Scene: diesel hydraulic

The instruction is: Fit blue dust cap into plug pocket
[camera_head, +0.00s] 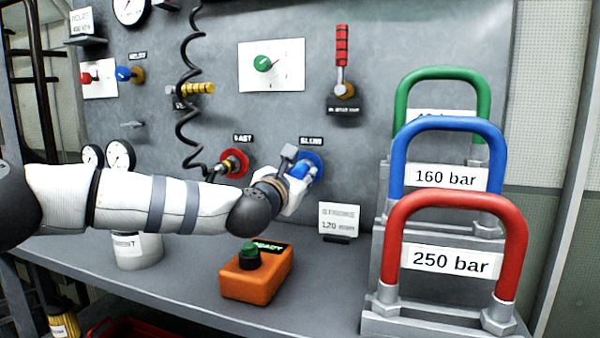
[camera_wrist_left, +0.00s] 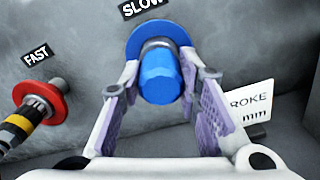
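The blue dust cap (camera_wrist_left: 160,77) sits on the blue-ringed port (camera_wrist_left: 134,45) under the SLOW label on the grey wall panel. In the head view the cap (camera_head: 299,170) is partly covered by my left gripper (camera_head: 293,183). In the left wrist view my left gripper (camera_wrist_left: 157,95) is open, with one finger on each side of the cap. A narrow gap shows at the left finger; contact at the right finger is hard to tell. I cannot pick out the plug pocket for certain. My right gripper is not in view.
A red-ringed FAST port (camera_head: 234,163) holds a connector left of the cap. A black coiled cable (camera_head: 187,130) hangs nearby. A STROKE card (camera_head: 339,219), an orange button box (camera_head: 257,276) and coloured handles (camera_head: 453,205) stand on the bench to the right and in front.

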